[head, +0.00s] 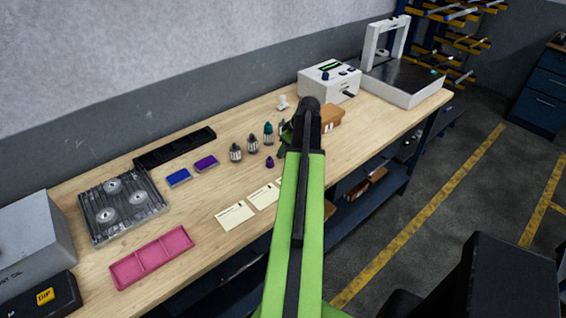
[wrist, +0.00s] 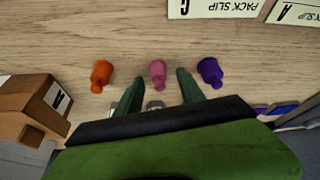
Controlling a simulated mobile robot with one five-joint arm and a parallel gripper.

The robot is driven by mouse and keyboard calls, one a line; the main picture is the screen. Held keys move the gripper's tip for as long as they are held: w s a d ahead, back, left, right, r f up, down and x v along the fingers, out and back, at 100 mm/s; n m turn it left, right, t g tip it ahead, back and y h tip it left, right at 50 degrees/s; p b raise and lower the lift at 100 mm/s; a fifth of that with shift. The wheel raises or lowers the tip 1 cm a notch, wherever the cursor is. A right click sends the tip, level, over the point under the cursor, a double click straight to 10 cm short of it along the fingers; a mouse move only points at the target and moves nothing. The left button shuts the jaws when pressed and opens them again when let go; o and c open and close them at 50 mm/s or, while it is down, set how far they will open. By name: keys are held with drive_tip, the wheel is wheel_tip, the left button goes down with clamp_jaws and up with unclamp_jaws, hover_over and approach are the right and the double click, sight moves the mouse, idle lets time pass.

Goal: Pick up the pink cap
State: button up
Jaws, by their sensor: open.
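The pink cap (wrist: 158,74) stands on the wooden bench in the wrist view, between an orange cap (wrist: 101,74) on its left and a purple cap (wrist: 210,72) on its right. My gripper (wrist: 158,80) is open, with its two green fingers reaching toward the pink cap, one on either side of its near end. The fingers do not visibly touch it. In the head view my arm hides the pink and orange caps, and the purple cap (head: 269,162) shows just left of the arm.
Several grey and teal-topped bottles (head: 253,143) stand left of my gripper. A cardboard box (wrist: 28,108) is at the left in the wrist view. Pack slips (wrist: 218,8) lie beyond the caps. A pink tray (head: 152,257) lies at the bench's near left.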

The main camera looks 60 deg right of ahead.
clamp_jaws()
idle(0.3)
